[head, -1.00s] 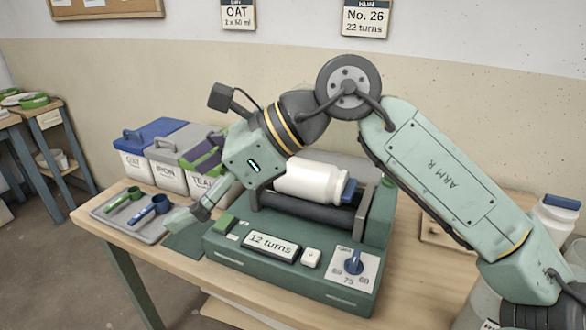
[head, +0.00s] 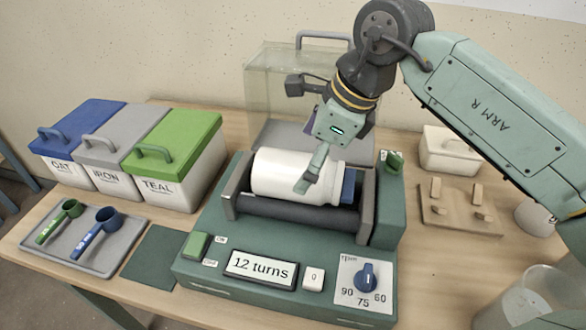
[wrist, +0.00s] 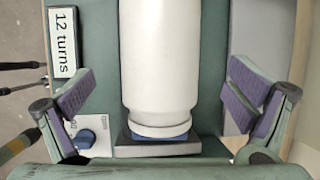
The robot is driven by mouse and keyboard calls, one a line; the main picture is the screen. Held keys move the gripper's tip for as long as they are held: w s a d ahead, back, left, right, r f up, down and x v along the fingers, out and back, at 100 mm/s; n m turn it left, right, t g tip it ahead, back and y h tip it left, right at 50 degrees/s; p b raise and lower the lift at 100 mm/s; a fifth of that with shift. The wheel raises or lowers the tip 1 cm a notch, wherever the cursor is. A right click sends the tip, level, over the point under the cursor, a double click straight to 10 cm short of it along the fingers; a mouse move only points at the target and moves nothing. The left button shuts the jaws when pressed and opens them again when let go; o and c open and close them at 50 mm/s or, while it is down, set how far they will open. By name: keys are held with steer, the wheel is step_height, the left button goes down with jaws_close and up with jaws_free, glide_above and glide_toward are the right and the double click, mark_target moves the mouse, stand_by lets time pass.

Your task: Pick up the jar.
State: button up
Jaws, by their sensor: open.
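The white jar (head: 285,176) with a blue lid (head: 347,186) lies on its side on the dark rollers (head: 297,213) of the green machine. My gripper (head: 312,172) is above the jar, near its lid end. In the wrist view the jar (wrist: 158,62) runs down the middle, between the open purple-padded fingers of my gripper (wrist: 160,98). The fingers stand apart from the jar on both sides. The lid (wrist: 160,136) shows only as a blue strip beyond the jar's shoulder.
The machine's front panel has a "12 turns" display (head: 261,268) and a blue dial (head: 367,277). Lidded buckets (head: 172,160) and a scoop tray (head: 85,243) stand at left. A clear box (head: 278,85) is behind. A wooden rack (head: 460,207) and clear container (head: 525,300) are at right.

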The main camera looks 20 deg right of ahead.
steer(key=p+x, duration=0.2)
steer(key=x, duration=0.4)
steer(key=shift+w+a+f, duration=0.1)
steer(key=shift+f, duration=0.15)
steer(key=shift+c, duration=0.3)
steer(key=shift+r, duration=0.1)
steer(key=c, duration=1.6)
